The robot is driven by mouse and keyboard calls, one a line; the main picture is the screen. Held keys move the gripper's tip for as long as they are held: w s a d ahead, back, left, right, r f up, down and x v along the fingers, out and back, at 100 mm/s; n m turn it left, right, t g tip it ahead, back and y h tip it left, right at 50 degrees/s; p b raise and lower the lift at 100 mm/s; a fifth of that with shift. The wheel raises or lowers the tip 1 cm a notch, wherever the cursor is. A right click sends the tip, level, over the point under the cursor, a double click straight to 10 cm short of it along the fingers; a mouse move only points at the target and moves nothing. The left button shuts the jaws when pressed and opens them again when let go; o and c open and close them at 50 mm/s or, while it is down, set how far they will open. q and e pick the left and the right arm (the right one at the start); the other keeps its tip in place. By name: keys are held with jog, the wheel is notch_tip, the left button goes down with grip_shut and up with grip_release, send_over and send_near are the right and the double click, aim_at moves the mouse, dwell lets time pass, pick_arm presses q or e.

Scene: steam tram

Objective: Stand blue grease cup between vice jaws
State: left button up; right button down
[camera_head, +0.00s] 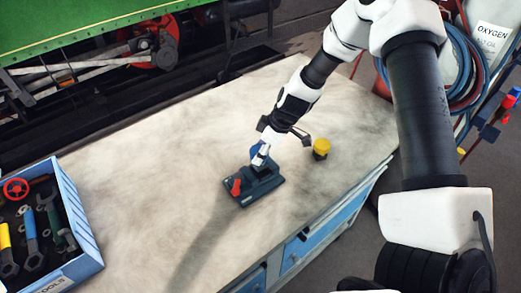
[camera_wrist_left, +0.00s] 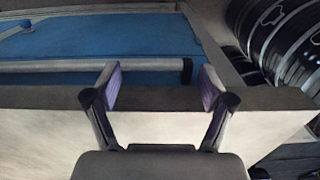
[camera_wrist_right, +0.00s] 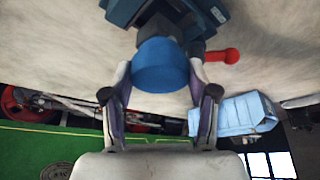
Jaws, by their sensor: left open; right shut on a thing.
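The blue grease cup (camera_wrist_right: 160,66) is between the fingers of my right gripper (camera_wrist_right: 160,88), which is shut on it. In the head view the cup (camera_head: 257,151) is partly hidden by my right gripper (camera_head: 262,156). It is held at the dark vice (camera_head: 268,187), over the jaw area; whether it touches the vice's bottom I cannot tell. The vice (camera_wrist_right: 207,14) also shows in the right wrist view, right behind the cup, with its red handle (camera_wrist_right: 221,56). My left gripper (camera_wrist_left: 160,95) is open and empty, facing a blue drawer front.
A yellow-topped cup (camera_head: 321,147) stands on the worktop (camera_head: 150,150) right of the vice. A blue tool box (camera_head: 82,222) with several tools is at the left. The worktop between box and vice is clear. Blue drawers (camera_head: 305,240) are below the front edge.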

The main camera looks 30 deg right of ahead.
jog(key=shift+f+b, duration=0.95)
jog(key=shift+b, duration=0.4)
dwell(1.1)
jog(key=shift+w+f+b, duration=0.1)
jog(key=shift+f+b, duration=0.15)
jog(key=shift+b, duration=0.05)
jog(key=shift+f+b, duration=0.55)
jog(key=shift+b, duration=0.4)
dwell(1.2)
jog(key=shift+c, duration=1.2)
grip_release()
jog(key=shift+o, duration=0.8)
